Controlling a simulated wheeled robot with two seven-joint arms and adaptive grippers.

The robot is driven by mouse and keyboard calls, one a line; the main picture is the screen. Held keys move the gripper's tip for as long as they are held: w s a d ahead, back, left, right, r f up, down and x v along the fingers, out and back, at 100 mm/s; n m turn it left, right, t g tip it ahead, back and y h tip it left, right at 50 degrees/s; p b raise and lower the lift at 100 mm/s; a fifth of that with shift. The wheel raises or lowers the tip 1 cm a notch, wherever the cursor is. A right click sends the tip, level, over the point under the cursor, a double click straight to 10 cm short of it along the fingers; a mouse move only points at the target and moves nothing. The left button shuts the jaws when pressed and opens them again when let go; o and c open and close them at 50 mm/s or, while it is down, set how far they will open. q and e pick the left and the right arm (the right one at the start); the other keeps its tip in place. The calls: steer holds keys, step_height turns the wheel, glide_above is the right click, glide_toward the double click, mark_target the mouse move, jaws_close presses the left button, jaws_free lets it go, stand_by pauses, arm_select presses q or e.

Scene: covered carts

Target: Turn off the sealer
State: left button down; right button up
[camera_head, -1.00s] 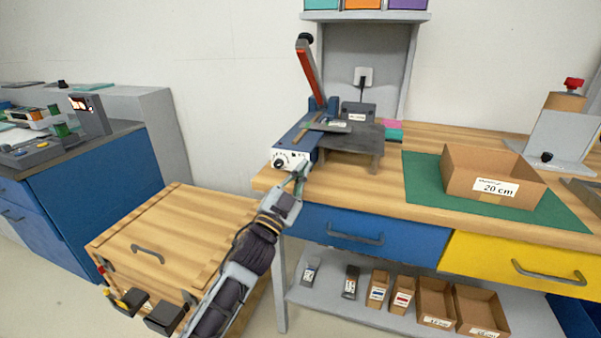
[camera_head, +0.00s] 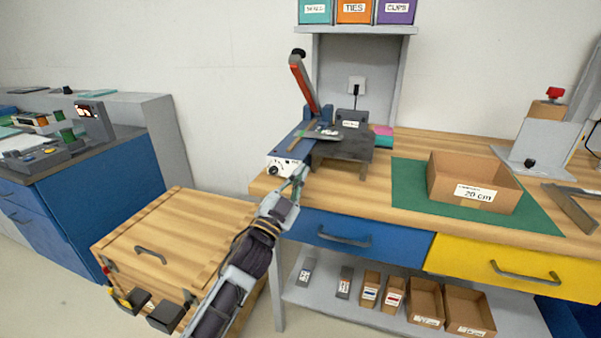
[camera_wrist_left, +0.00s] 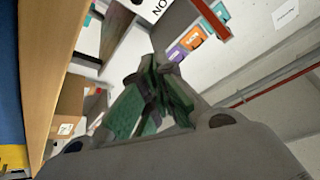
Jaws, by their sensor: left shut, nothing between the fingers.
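The sealer (camera_head: 303,142) stands at the left end of the wooden workbench, with a blue body and a red lever (camera_head: 304,82) raised. Its white front panel has a dark round knob (camera_head: 274,169). My left gripper (camera_head: 298,175) is at the front of the sealer, just right of the knob; whether it touches the panel I cannot tell. Its green-grey fingers are together and empty in the left wrist view (camera_wrist_left: 163,82). That view does not show the knob clearly. My right gripper is not in view.
A wooden covered cart (camera_head: 165,240) stands left of the bench, under my left arm. A cardboard box (camera_head: 470,190) sits on a green mat (camera_head: 410,185) to the right. Blue and yellow drawers lie below the bench top (camera_head: 265,185). Bins stand on the shelf above.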

arm_select(q)
steer(key=w+f+v, duration=0.1)
steer(key=f+v, duration=0.1)
steer(key=v, duration=0.6)
steer(key=shift+s, duration=0.25)
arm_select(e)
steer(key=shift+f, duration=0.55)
arm_select(q)
steer(key=shift+a, duration=0.1)
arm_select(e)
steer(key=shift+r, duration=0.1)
